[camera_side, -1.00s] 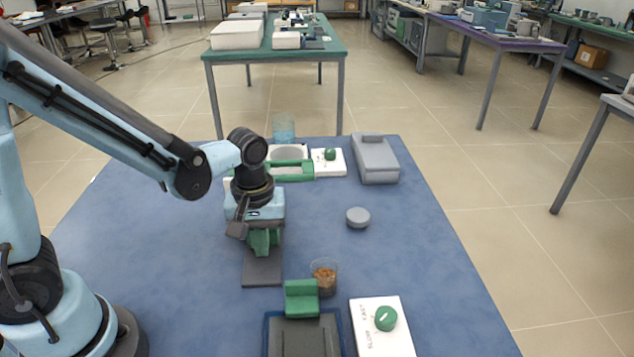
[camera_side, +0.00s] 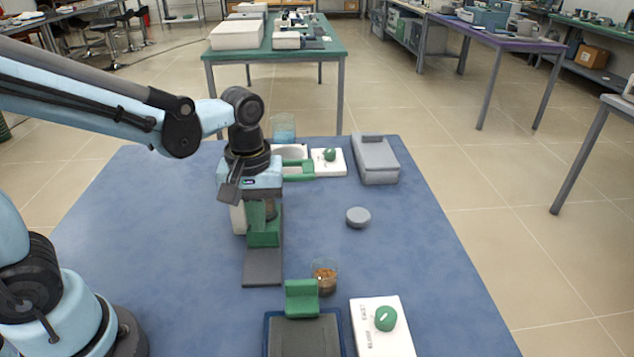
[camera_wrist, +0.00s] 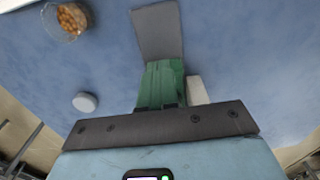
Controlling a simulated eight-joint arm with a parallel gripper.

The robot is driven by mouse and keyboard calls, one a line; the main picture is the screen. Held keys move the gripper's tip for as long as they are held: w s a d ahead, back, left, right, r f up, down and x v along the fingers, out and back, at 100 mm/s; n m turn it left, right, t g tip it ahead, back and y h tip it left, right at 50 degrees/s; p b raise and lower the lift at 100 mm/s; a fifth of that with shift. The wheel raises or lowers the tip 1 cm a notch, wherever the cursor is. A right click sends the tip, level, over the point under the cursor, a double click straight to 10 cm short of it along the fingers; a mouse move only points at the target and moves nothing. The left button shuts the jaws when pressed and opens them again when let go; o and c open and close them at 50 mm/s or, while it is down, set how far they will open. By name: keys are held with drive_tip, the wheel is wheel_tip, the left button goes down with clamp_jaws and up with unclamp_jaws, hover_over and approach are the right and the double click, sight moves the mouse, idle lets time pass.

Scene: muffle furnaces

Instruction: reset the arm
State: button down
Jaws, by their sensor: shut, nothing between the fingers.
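My gripper (camera_side: 264,240) points down over the left middle of the blue table. Its green fingers are shut together with nothing between them, and in the wrist view my gripper (camera_wrist: 163,64) shows them in the middle. In the side view the fingers overlap the far part of a dark grey slab (camera_side: 262,272); the slab (camera_wrist: 158,30) also lies beyond the fingertips in the wrist view. I cannot tell the height of the gap. A whitish block (camera_side: 238,218) is partly hidden behind my gripper; a pale block (camera_wrist: 196,90) shows beside the fingers in the wrist view.
A glass beaker with brown contents (camera_side: 325,278), a green block (camera_side: 301,298) and a white knob panel (camera_side: 376,342) stand at the front. A grey round puck (camera_side: 358,217) lies to the right. A grey box (camera_side: 376,160) and another knob panel (camera_side: 325,168) are behind.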

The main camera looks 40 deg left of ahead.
drive_tip(key=s+a+r+m+t, duration=0.2)
drive_tip(key=a+r+m+t, duration=0.1)
drive_tip(key=r+m+t, duration=0.2)
drive_tip(key=m+t, duration=0.2)
drive_tip(key=m, duration=0.2)
drive_tip(key=shift+a, duration=0.4)
